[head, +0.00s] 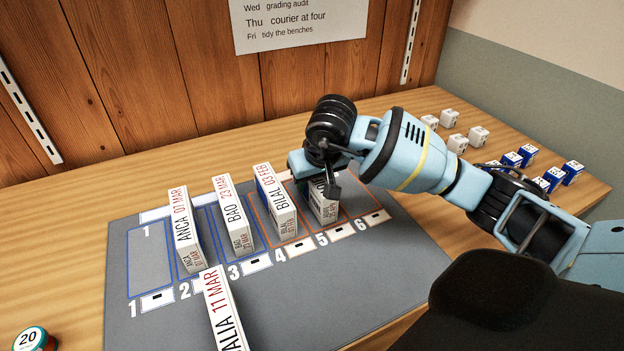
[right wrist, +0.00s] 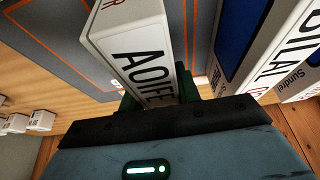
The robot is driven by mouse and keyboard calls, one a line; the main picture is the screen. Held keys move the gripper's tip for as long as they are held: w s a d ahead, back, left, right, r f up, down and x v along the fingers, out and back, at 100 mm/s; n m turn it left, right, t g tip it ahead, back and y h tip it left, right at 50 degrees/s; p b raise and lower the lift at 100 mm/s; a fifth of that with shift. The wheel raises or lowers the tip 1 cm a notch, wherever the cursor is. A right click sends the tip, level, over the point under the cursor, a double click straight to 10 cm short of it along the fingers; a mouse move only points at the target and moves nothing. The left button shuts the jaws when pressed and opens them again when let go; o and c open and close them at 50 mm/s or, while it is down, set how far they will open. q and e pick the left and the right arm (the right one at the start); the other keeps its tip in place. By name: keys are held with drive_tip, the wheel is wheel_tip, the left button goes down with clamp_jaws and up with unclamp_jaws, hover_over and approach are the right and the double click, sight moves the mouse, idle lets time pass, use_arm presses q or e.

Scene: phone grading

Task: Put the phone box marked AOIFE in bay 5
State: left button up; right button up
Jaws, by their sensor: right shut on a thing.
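The white AOIFE box (head: 323,207) is upright at bay 5 on the grey mat, behind the number 5 (head: 322,239). Its name reads clearly in the right wrist view (right wrist: 140,55). My right gripper (head: 326,178) is shut on its upper part, and the arm covers some of the box. I cannot tell whether its base touches the mat. My left gripper is out of view.
The ANCA (head: 183,235), BAO (head: 235,218) and BILAL (head: 275,200) boxes stand in bays 2, 3 and 4. A box ending in ALIA (head: 222,310) is in front. Bays 1 and 6 look empty. Small white and blue cubes (head: 512,160) lie right.

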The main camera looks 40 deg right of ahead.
drive_tip(key=shift+f, duration=0.1)
drive_tip(key=o, duration=1.1)
drive_tip(key=shift+o, duration=0.2)
drive_tip(key=shift+r, duration=0.3)
drive_tip(key=p+v, duration=0.1)
drive_tip(key=v, duration=1)
drive_tip(key=shift+s+r, duration=0.3)
